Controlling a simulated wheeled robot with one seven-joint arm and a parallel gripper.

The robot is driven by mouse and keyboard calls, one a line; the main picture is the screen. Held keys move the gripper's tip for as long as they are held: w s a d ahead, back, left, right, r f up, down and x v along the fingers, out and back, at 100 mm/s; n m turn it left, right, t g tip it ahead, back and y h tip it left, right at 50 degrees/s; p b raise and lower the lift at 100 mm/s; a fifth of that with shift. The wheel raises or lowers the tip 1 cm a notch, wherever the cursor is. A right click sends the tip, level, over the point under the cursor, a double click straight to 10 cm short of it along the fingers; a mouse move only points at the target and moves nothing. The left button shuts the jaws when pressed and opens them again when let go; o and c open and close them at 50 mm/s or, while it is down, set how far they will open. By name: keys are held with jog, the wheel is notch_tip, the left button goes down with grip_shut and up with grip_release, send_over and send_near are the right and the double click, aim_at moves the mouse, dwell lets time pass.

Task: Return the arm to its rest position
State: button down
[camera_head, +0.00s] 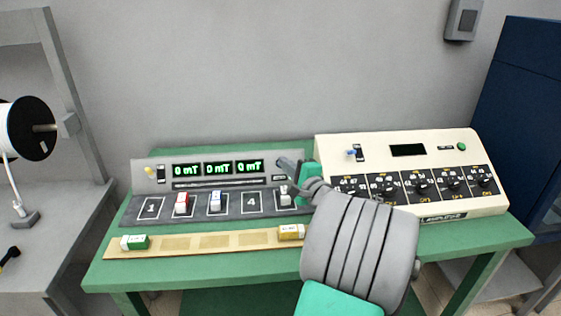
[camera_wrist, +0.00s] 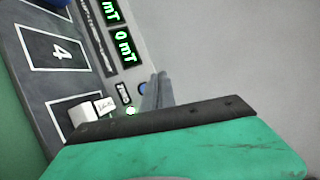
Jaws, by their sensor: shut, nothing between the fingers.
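My gripper (camera_head: 288,165) is shut and empty. In the head view it is over the right end of the grey coil panel (camera_head: 150,184), close to the cream amplifier box (camera_head: 400,143). My forearm covers part of the box's left side. I cannot tell whether the fingers touch anything. The three displays (camera_head: 218,168) read 0 mT.
Green (camera_head: 135,242) and yellow (camera_head: 291,232) blocks lie on the wooden strip (camera_head: 200,243). The green table (camera_head: 125,273) is clear in front. A blue cabinet (camera_head: 525,110) stands right.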

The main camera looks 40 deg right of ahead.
dwell(0.6)
